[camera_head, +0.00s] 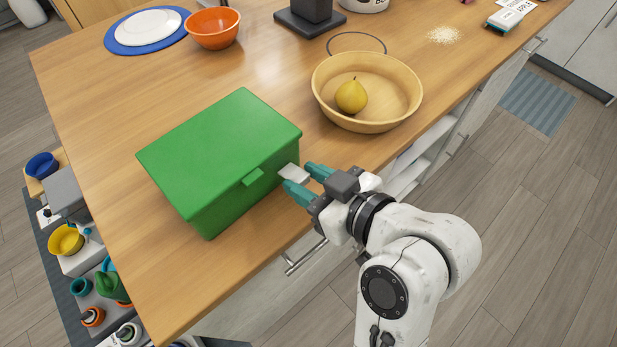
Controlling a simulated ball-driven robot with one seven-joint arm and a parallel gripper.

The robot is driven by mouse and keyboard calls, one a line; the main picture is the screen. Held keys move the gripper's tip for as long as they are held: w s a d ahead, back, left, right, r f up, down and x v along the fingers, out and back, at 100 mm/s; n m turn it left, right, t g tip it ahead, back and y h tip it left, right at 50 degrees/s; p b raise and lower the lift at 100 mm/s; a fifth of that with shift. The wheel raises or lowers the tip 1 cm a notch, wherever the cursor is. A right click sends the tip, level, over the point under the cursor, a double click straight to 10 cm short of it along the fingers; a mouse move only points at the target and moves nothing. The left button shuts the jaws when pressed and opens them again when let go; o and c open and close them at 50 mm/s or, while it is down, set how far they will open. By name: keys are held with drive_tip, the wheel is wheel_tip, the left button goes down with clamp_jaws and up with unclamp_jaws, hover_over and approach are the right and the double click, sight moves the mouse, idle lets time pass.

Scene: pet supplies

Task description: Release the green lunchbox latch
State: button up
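The green lunchbox (215,160) stands shut on the wooden table, its lid down. A small green tab (253,178) sticks out from the lid's front edge. A light grey flat piece (293,173) juts from the right part of the front side, and it looks like the latch. My gripper (305,180) is in front of the box, its two teal fingers apart. The fingertips are close to the grey piece, one on either side of its near end. I cannot tell whether they touch it.
A wooden bowl (325,98) with a yellow pear (351,96) stands behind and right of my gripper. An orange bowl (212,28), a blue plate (117,43) and a dark stand (310,22) are at the back. The table (105,110) is clear left of the lunchbox.

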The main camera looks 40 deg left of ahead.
sight(284, 168)
drive_tip(key=c, duration=0.6)
drive_tip(key=shift+c, duration=0.2)
drive_tip(key=shift+f+b, duration=0.15)
drive_tip(key=shift+b, duration=0.15)
drive_tip(key=f+y+b, duration=0.1)
drive_tip(key=b, duration=0.1)
drive_tip(key=shift+d+b, duration=0.1)
drive_tip(key=shift+b, duration=0.2)
drive_tip(key=f+y+b, duration=0.1)
drive_tip(key=y+b, duration=0.1)
drive_tip(key=b, duration=0.2)
drive_tip(key=f+y+b, duration=0.1)
drive_tip(key=b, duration=0.4)
drive_tip(key=shift+y, duration=0.4)
drive_tip(key=shift+y+b, duration=0.5)
drive_tip(key=shift+b, duration=0.95)
drive_tip(key=shift+r, duration=0.1)
